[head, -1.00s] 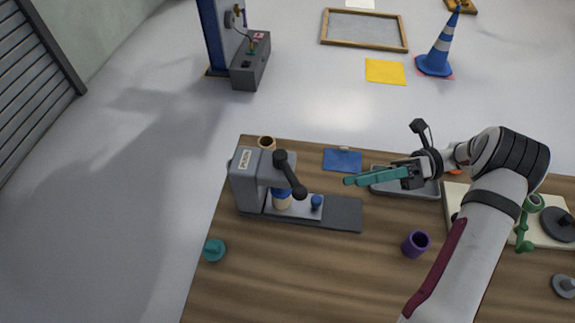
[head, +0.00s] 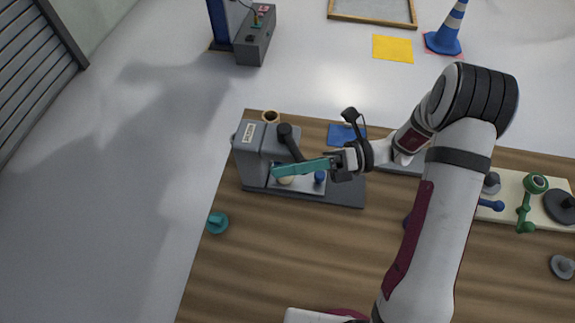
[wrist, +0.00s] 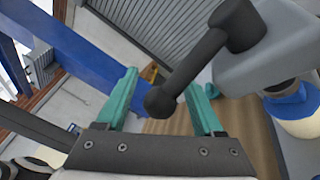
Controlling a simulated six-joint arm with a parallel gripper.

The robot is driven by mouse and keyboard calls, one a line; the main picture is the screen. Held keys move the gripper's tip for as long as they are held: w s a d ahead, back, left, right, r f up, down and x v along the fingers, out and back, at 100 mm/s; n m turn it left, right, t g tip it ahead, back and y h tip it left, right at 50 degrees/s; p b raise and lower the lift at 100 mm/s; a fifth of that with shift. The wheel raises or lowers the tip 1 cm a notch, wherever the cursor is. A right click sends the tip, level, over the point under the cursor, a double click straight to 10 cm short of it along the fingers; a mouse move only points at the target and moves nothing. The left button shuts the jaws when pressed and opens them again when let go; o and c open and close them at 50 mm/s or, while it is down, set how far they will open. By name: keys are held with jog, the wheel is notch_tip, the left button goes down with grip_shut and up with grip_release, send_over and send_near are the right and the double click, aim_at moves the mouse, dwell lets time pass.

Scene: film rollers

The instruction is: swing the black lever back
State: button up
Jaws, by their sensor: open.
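The black lever (head: 290,142) is fixed to the upper part of the grey machine (head: 250,160) on the table's left side. In the wrist view, the black lever (wrist: 190,72) slants down to a round knob that shows between my two teal fingers. My gripper (head: 280,170) is open, with its fingers beside the lever's lower end in the head view, partly covering it. In the wrist view, my gripper (wrist: 160,95) has one finger on each side of the knob. I cannot tell whether either finger touches it. A cream and blue roller (wrist: 298,110) stands under the machine's head.
The machine's dark base plate (head: 345,192) carries a small blue knob (head: 320,177). A teal knobbed piece (head: 217,222) lies at the table's left edge. A blue mat (head: 345,134) lies behind my gripper. The table's front left is clear.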

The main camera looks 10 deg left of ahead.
grip_shut()
jog(key=shift+r, duration=0.1)
dwell(1.2)
